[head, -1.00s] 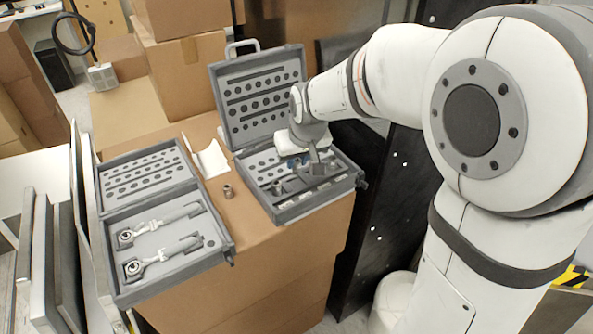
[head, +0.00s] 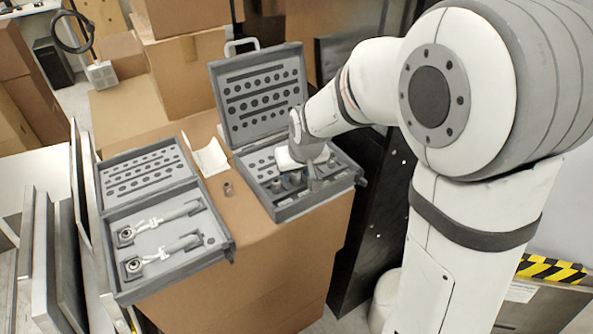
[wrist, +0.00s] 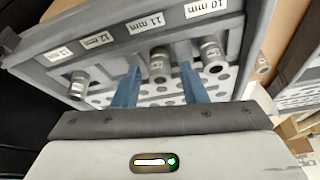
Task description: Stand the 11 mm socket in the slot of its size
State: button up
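In the wrist view, a grey metal socket (wrist: 157,67) stands upright beside the "11 mm" label (wrist: 147,22) in the open case (head: 320,205). My gripper (wrist: 160,55) has its two blue fingers on either side of this socket, with a gap to each. Another socket (wrist: 211,52) stands near the "10 mm" label (wrist: 205,8), and a third (wrist: 77,86) stands farther left by the 12 and 13 labels. How deep the middle socket sits cannot be told. In the head view, my gripper (head: 303,176) is low over the case.
A loose socket (head: 228,188) stands on the cardboard box (head: 245,235) between the cases. A second open case (head: 170,245) with wrench-like tools lies at left. The raised lid (head: 262,95) is behind my gripper. A white paper (head: 210,158) lies nearby.

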jog(key=shift+r, duration=0.45)
jog(key=b+v, duration=0.1)
jog(key=v, duration=1)
jog(key=s+d+f+m, duration=0.1)
jog(key=s+d, duration=0.3)
jog(key=s, duration=0.2)
jog(key=s+d+f+m+h, duration=0.1)
jog(key=s+d, duration=0.3)
jog(key=s, duration=0.1)
jog(key=s+d+f+m+g, duration=0.1)
jog(key=s+d, duration=0.3)
jog(key=s, duration=0.2)
jog(key=shift+s+d+f+m, duration=0.15)
jog(key=shift+s+d+m, duration=0.15)
jog(key=shift+d+m, duration=0.1)
jog(key=shift+c, duration=0.5)
